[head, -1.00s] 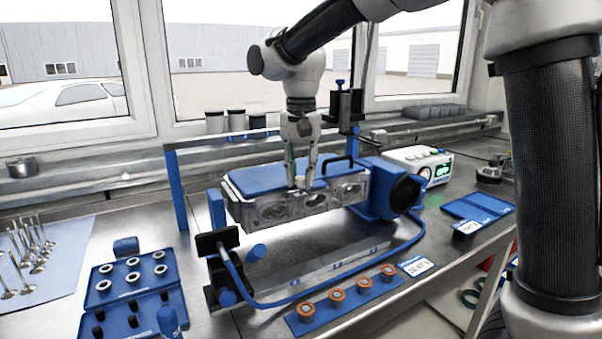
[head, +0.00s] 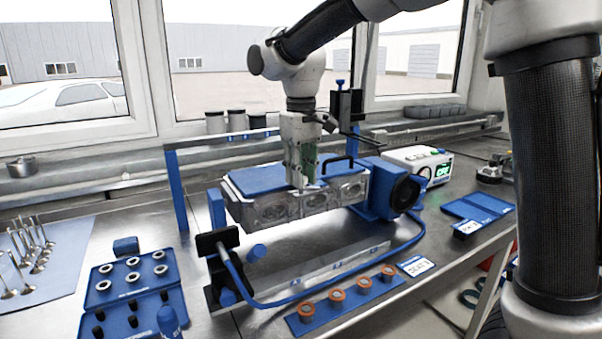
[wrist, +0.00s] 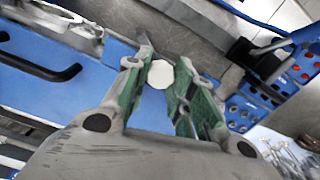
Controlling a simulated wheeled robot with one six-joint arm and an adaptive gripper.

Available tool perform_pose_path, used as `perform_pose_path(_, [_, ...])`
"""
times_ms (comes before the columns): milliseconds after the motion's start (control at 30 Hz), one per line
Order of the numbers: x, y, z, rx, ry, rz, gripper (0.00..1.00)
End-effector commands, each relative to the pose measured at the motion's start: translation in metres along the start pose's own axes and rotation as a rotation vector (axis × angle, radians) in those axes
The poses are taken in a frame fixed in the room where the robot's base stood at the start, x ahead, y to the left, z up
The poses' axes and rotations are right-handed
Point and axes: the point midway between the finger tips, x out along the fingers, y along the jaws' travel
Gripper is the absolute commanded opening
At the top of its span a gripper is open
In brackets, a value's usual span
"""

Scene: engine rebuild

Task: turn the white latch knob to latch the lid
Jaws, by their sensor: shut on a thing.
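The white latch knob (wrist: 160,74) shows in the wrist view as a pale, many-sided disc between my fingertips. My gripper (wrist: 160,72) is shut on it, with one green-lined finger on each side. In the head view my gripper (head: 303,184) points straight down at the front edge of the blue lid (head: 262,180); the fingers hide the knob there. The lid lies flat on the metal engine part (head: 270,211) and has a black handle (head: 338,160) at its right. The handle also shows in the wrist view (wrist: 45,68).
A blue motor housing (head: 378,190) stands right of the engine part, with a blue cable running along the front. A blue tray of rings (head: 130,290) and valves (head: 28,250) lie at left. Orange-topped parts (head: 336,296) stand in front. A white device (head: 418,163) sits behind right.

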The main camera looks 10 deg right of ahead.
Motion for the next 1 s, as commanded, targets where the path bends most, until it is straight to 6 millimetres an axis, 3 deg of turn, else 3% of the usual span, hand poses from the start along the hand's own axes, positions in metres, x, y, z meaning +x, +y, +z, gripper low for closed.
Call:
perform_pose_path(500, [-0.0006,0.0002,-0.0003,-0.436,0.002,0.001,0.01])
perform_pose_path(1000, [-0.0006,0.0002,-0.0004,-0.605,0.002,0.001,0.01])
